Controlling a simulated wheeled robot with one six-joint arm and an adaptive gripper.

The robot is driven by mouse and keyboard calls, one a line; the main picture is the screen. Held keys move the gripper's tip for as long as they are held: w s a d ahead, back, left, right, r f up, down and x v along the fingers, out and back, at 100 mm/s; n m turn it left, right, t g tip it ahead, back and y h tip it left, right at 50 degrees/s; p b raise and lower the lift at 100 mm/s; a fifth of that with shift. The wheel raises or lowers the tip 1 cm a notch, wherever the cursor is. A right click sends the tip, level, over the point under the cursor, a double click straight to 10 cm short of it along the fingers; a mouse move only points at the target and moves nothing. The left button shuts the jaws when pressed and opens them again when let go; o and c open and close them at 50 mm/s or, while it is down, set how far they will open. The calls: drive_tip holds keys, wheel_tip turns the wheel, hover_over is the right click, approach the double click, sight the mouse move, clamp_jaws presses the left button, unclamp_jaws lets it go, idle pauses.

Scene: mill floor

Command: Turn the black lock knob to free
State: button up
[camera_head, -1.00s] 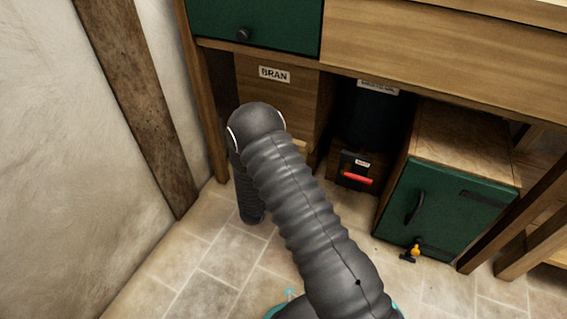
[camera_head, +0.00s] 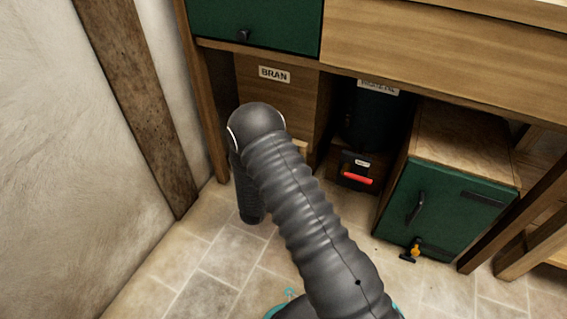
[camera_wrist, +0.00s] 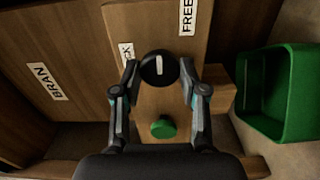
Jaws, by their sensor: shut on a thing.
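In the wrist view, the round black lock knob (camera_wrist: 158,68) sits on a wooden panel, with a white mark pointing roughly up the picture. My gripper (camera_wrist: 159,71) has a finger on each side of the knob and is shut on it. A FREE label (camera_wrist: 187,17) is above and right of the knob. A second label (camera_wrist: 126,54), showing only "CK", is to the left, partly hidden by the left finger. A green knob (camera_wrist: 163,128) is below, between the fingers. In the head view, my arm hides my gripper and the lock knob.
A green bin (camera_wrist: 280,95) stands right of the panel in the wrist view. The head view shows the BRAN box (camera_head: 274,75) under the bench, a red handle (camera_head: 357,180), and a green-doored cabinet (camera_head: 446,210). The tiled floor (camera_head: 215,265) is clear on the left.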

drive_tip(key=shift+d, duration=0.1)
drive_tip(key=o, duration=1.1)
drive_tip(key=shift+d, duration=0.1)
drive_tip(key=shift+o, duration=0.2)
drive_tip(key=shift+a, duration=0.25)
drive_tip(key=v, duration=1.2)
